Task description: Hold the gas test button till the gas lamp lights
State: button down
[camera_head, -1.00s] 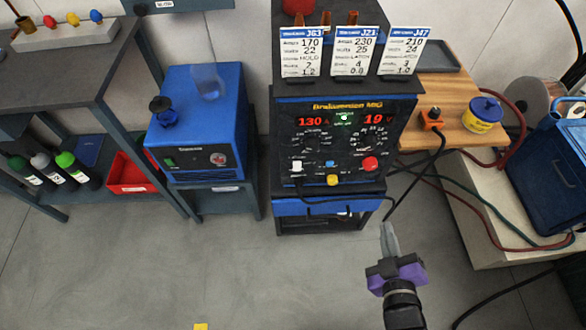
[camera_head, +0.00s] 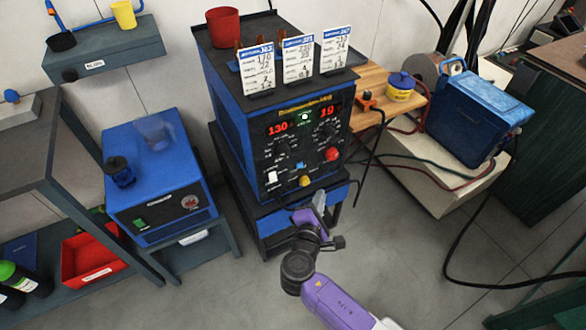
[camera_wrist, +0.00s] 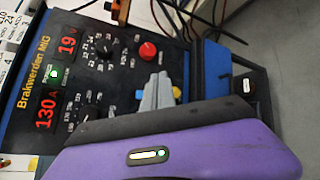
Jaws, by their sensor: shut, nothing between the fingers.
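The blue and black welder (camera_head: 235,120) has a front panel with red readouts of 130 and 19. A green lamp (camera_head: 306,117) glows between them and also shows in the wrist view (camera_wrist: 54,74). The panel carries a red button (camera_head: 332,154), a yellow button (camera_head: 305,181), a small blue button (camera_head: 300,165) and a white switch (camera_head: 272,177). I cannot read which is the gas test. My gripper (camera_head: 319,198) is shut and empty, low in front of the panel. In the wrist view its fingertips (camera_wrist: 159,90) partly cover the yellow button; contact cannot be told.
Three white cards (camera_head: 297,60) and a red cup (camera_head: 223,27) stand on the welder. A blue cooler-like unit (camera_head: 158,180) is at left. A wooden shelf (camera_head: 376,80) holds a yellow tub (camera_head: 400,87) at right. A black cable hangs right of the panel. Floor at right is partly clear.

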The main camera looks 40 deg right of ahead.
aim_at(300, 165)
jog(key=shift+d, duration=0.1)
jog(key=w+d+b, duration=0.2)
jog(key=w+b, duration=0.1)
jog(key=w, duration=0.5)
jog(key=shift+w+d, duration=0.2)
jog(key=shift+d, duration=0.05)
jog(key=shift+w, duration=0.2)
dwell(2.0)
jog(key=shift+w+d, duration=0.1)
jog(key=shift+w, duration=0.1)
jog(key=shift+w+d+b, duration=0.15)
jog(key=shift+w+b, duration=0.15)
jog(key=shift+w, duration=0.15)
dwell(2.5)
jog(key=shift+s, duration=0.1)
jog(key=shift+s+a+p, duration=0.25)
jog(key=shift+s+p, duration=0.15)
jog(key=shift+s, duration=0.35)
